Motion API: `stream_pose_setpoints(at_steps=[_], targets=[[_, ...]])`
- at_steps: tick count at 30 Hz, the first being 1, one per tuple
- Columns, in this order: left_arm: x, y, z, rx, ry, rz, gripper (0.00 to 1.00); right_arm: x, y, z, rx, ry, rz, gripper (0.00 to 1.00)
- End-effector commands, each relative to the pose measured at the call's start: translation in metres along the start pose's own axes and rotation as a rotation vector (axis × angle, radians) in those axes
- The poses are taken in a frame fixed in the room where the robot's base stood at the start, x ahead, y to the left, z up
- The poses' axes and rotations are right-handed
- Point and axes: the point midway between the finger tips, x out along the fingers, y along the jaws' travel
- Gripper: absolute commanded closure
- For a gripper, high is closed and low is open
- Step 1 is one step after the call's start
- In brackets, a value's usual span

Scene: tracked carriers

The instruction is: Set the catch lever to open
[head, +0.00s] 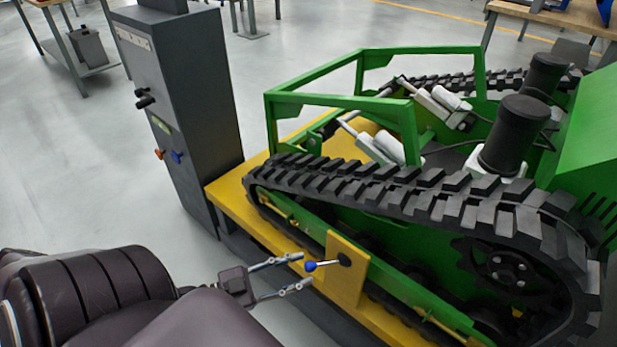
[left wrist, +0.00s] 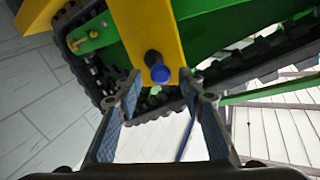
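The catch lever (head: 327,263) is a short metal rod with a blue knob, on a dark pivot on an upright yellow plate (head: 347,280) at the tracked carrier's side. In the head view it points left from the pivot. My left gripper (head: 303,270) is open, its two fingers apart, with the blue knob close to the fingertips. In the left wrist view the blue knob (left wrist: 160,75) lies just beyond and midway between the open fingertips (left wrist: 159,99). I cannot tell whether either finger touches it. My right gripper is not in view.
The green carrier's black track (head: 420,195) rises right behind the lever, above a yellow deck (head: 232,193). A grey cabinet (head: 190,100) with small black, orange and blue controls stands to the left. Grey floor between cabinet and my arm is clear.

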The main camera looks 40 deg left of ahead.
Motion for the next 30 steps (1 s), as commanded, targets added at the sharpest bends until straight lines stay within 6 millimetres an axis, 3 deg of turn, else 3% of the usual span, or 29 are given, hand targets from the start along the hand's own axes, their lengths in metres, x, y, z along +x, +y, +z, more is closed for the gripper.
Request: stream_pose_setpoints(at_steps=[6,12,30], targets=[[-0.049,0.0,0.002,0.0,-0.006,0.0,0.64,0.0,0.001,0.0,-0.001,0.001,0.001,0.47],[-0.076,-0.001,0.001,0.001,-0.002,-0.001,0.64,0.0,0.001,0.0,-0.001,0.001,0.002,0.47],[-0.083,-0.002,0.0,0.001,0.0,-0.002,0.64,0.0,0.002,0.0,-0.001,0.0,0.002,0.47]])
